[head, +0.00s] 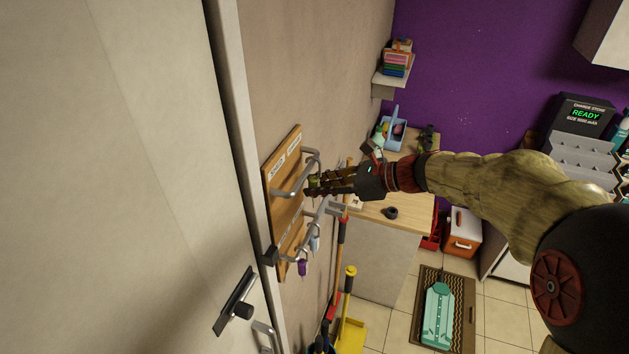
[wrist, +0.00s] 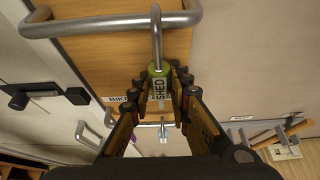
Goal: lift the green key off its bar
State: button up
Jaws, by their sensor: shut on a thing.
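The green key (wrist: 159,70), with a dark SHED label, is between the fingertips of my gripper (wrist: 160,90), which is shut on it. Its metal loop (wrist: 156,35) reaches up across the grey bar (wrist: 95,26) and appears to be still around it. The bar stands out from a wooden board (head: 285,205) on the wall. In the head view my gripper (head: 316,186) is at the board's right side, by the upper bar (head: 297,182). The key is mostly hidden by the fingers there.
Lower on the board hang a purple key (head: 302,268) and a light blue key (head: 315,243). A door with a black handle (head: 235,302) is at left. A wooden counter (head: 405,205) stands behind my gripper. Brooms (head: 340,245) lean below the board.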

grip_shut()
jog(key=shift+r, duration=0.15)
jog(key=shift+s+d+r+p, duration=0.1)
jog(key=shift+d+r+p, duration=0.1)
jog(key=shift+r+p, duration=0.3)
jog(key=shift+d+r+p, duration=0.15)
jog(key=shift+r+p, duration=0.25)
jog(key=shift+r, duration=0.05)
jog(key=shift+d+r, duration=0.1)
jog(key=shift+s+d+r+p, duration=0.25)
jog(key=shift+d+r+p, duration=0.15)
jog(key=shift+d+p, duration=0.15)
